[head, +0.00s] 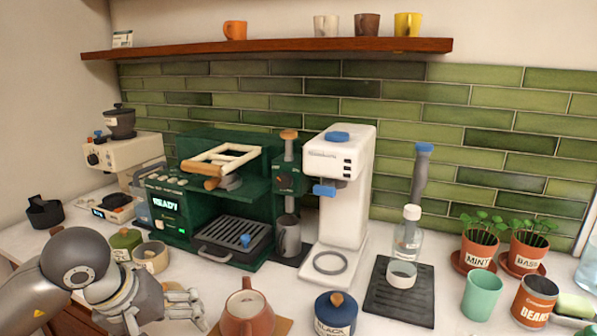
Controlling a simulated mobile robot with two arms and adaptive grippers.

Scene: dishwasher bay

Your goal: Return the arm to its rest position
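My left arm comes in at the lower left corner, and its grey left gripper (198,308) hangs over the front of the counter, pointing right. Its fingers look apart, and I see nothing held between them. It is left of the brown teapot (247,312) and in front of the cream round container (152,257), apart from the teapot in the picture. My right arm and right gripper are not in view.
The green espresso machine (222,195), white brewer (338,180) and cream grinder (125,155) stand behind. A green canister (125,244), blue canister (336,315), black mat (400,310), mint cup (481,294) and potted plants (479,250) crowd the counter. A shelf (270,46) runs above.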

